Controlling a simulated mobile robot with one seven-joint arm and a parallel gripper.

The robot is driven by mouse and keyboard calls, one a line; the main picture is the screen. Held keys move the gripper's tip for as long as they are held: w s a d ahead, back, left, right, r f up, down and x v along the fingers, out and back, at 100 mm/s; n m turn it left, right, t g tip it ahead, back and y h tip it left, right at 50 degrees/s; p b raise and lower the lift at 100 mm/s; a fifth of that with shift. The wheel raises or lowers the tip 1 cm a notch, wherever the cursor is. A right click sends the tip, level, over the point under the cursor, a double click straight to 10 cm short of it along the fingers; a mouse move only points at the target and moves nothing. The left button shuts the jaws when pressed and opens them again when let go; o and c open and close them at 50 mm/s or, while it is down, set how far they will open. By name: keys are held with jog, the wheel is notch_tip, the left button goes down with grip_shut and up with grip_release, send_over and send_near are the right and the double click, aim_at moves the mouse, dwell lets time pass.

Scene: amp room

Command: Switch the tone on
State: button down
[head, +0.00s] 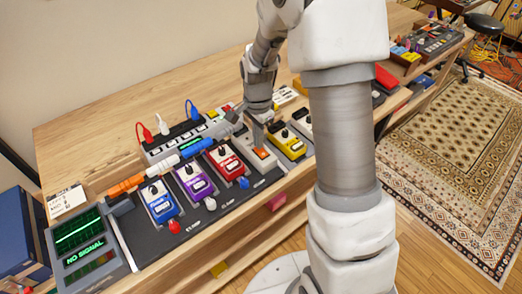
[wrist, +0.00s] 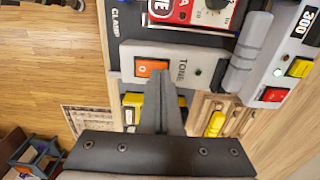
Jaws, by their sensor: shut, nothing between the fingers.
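The tone box (wrist: 202,57) is a pale unit marked TONE with an orange rocker switch (wrist: 152,68) and a small dark green indicator beside the label. In the head view the orange switch (head: 262,153) sits on the pale box between the red and yellow pedals. My gripper (wrist: 163,76) is shut and empty, its fingertips just at the edge of the switch in the wrist view. In the head view my gripper (head: 262,143) points down over the box. I cannot tell whether the fingertips touch the switch.
A red pedal (head: 229,165) and a yellow pedal (head: 288,146) flank the box closely. Purple (head: 195,185) and blue (head: 160,203) pedals stand further left. A screen (head: 82,240) reads NO SIGNAL. A grey cylindrical plug (wrist: 245,55) lies beside the box.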

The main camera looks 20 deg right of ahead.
jog(key=shift+f+b, duration=0.3)
jog(key=shift+f, duration=0.15)
jog(key=shift+r, duration=0.15)
jog(key=shift+r+p, duration=2.65)
jog(key=shift+r, duration=0.75)
